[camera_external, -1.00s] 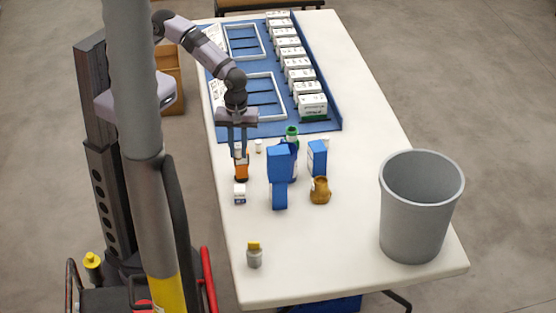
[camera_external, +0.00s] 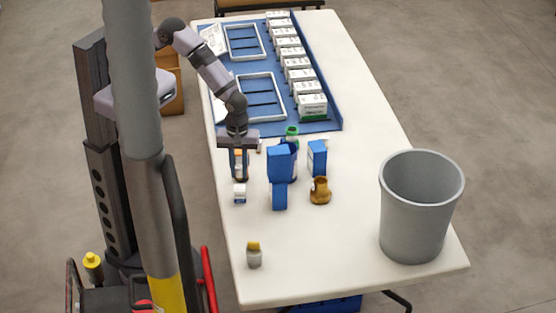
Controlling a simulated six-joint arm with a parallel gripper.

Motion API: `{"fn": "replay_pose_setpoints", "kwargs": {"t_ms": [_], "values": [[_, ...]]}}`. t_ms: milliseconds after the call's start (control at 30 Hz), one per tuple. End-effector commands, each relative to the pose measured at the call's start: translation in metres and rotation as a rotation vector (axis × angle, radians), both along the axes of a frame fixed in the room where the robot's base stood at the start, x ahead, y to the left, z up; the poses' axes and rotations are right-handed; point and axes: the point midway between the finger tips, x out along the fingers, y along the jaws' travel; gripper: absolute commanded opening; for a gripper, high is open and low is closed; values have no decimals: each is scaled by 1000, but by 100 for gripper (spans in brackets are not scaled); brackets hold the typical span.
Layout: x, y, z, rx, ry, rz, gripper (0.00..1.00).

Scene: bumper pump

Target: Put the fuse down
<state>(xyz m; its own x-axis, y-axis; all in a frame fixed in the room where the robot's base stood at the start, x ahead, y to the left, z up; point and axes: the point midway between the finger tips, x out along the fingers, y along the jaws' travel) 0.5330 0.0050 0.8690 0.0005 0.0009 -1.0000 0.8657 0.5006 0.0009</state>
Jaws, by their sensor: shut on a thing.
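My gripper (camera_external: 239,172) points straight down at the near-left group on the white table. Its fingers are on both sides of a small orange bottle (camera_external: 239,161) and shut on it. The bottle is upright, low at the table surface, and largely hidden by the fingers. I cannot pick out any thing that is clearly a fuse.
Close by stand a small white box (camera_external: 240,194), blue boxes (camera_external: 278,165), (camera_external: 317,158), a green-capped bottle (camera_external: 292,131) and a brown jar (camera_external: 320,191). A yellow-capped jar (camera_external: 254,256) stands nearer. A grey bin (camera_external: 413,215) is at right. The table's near middle is clear.

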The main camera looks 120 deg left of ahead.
Motion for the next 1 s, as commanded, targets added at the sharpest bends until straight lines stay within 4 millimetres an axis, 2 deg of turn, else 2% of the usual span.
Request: {"fn": "replay_pose_setpoints", "kwargs": {"t_ms": [333,800,833,900,1000], "values": [[-1,0,-33,0,4,0,0],[-1,0,-41,-1,1,0,0],[0,0,-40,-1,1,0,24],[0,0,-40,-1,1,0,38],[0,0,-40,-1,1,0,38]]}}
